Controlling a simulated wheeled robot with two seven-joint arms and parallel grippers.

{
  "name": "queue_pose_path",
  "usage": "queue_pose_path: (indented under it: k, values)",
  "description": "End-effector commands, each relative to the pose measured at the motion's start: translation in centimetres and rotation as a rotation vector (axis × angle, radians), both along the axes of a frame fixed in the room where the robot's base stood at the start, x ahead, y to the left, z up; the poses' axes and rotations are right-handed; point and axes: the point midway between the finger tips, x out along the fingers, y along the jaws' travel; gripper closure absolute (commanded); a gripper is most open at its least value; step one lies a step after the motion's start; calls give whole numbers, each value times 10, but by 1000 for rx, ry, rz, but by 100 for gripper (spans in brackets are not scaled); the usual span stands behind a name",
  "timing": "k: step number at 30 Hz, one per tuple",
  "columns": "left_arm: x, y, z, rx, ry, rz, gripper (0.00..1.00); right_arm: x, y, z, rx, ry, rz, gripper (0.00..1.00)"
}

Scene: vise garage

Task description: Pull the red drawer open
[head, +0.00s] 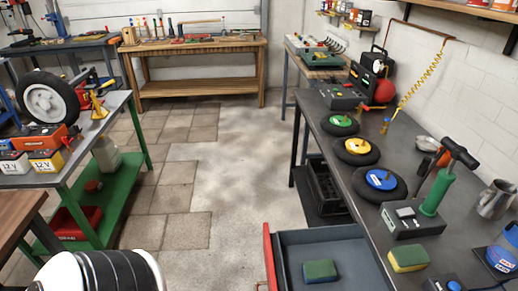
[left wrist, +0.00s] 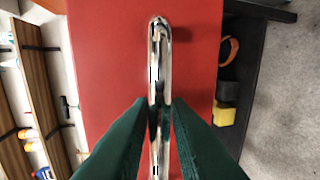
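The red drawer stands pulled out from under the right workbench in the head view, its red front panel (head: 268,258) facing left and its grey inside (head: 330,244) showing. In the left wrist view the red front (left wrist: 110,90) fills the middle, with a chrome bar handle (left wrist: 159,50) running up and down the picture. My left gripper (left wrist: 160,106) has its two dark green fingers close on either side of the bar, shut on it. The head view does not show this gripper. My right gripper is in neither view.
The right workbench (head: 345,185) carries several coloured wheels, a green pump (head: 437,192) and another sponge (head: 408,259). A black crate (head: 325,185) sits beneath it. A green-framed table (head: 75,175) stands at the left. The floor (head: 225,190) between them is clear.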

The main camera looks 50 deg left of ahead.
Motion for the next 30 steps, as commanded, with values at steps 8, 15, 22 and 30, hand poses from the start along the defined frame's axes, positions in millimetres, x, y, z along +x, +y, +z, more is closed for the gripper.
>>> queue_pose_path:
  k: [8,15,22,30]
  values:
    - [-12,8,2,0,3,-1,83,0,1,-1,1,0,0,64]
    - [-51,39,11,2,5,0,83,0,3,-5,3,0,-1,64]
    - [-82,63,20,1,3,0,83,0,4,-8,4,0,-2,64]
    - [-93,73,24,0,0,0,83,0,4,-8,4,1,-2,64]
